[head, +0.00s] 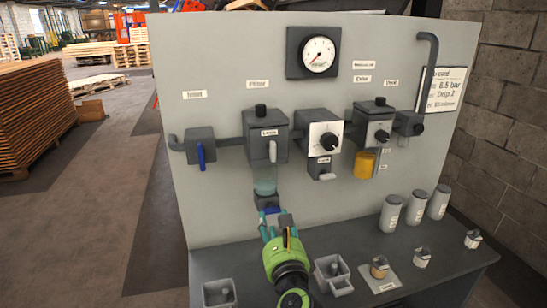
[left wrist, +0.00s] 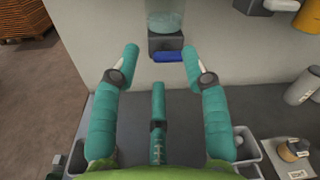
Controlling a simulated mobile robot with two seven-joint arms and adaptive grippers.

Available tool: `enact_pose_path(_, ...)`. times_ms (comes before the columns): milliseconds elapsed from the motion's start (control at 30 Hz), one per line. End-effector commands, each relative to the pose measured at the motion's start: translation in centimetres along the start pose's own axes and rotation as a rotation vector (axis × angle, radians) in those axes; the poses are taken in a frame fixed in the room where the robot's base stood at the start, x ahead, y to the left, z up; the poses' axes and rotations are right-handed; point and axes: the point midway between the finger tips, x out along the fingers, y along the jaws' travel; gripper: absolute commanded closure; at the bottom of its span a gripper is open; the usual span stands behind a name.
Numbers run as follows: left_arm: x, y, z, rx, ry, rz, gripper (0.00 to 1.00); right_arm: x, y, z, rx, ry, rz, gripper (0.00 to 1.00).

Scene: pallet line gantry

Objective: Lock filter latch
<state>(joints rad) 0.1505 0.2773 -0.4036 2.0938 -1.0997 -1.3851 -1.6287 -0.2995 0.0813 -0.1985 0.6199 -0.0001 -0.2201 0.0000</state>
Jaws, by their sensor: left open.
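The filter unit (head: 263,136) is a grey box with a black knob on top, mounted on the panel. A light grey lever (head: 273,151) hangs straight down on its front; I take it for the latch. Below is a clear bluish bowl (head: 265,180), also in the left wrist view (left wrist: 165,18). A small block with a blue handle (head: 271,210) sits under the bowl; that handle lies sideways in the left wrist view (left wrist: 170,57). My left gripper (head: 275,225) is open and empty, its teal fingers spread below and in front of the blue handle. My right gripper is not in view.
A grey valve with a blue lever (head: 202,155) is left of the filter. A regulator (head: 323,140) and a lubricator with a yellow bowl (head: 365,164) are to the right. Grey canisters (head: 391,213) and small trays (head: 333,275) stand on the bench (head: 440,263).

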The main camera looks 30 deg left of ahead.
Motion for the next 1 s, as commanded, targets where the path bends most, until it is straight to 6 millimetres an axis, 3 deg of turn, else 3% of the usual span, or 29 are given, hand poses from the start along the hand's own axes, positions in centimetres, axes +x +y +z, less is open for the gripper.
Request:
enact_pose_path(33,0.6,-1.8,2.3,0.115,-0.100,-0.026,0.55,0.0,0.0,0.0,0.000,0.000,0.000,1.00)
enact_pose_path(100,0.8,-3.7,4.9,0.263,-0.219,-0.039,0.55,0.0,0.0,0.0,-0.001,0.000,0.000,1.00)
enact_pose_path(300,0.8,-6.3,8.7,0.476,-0.396,-0.025,0.55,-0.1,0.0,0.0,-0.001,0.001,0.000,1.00)
enact_pose_path(800,6.5,-7.2,11.2,0.491,-0.403,-0.022,0.55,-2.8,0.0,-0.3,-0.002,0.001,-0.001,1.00)
enact_pose_path(1000,7.2,-7.1,11.3,0.488,-0.400,-0.023,0.55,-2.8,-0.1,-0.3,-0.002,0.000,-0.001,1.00)
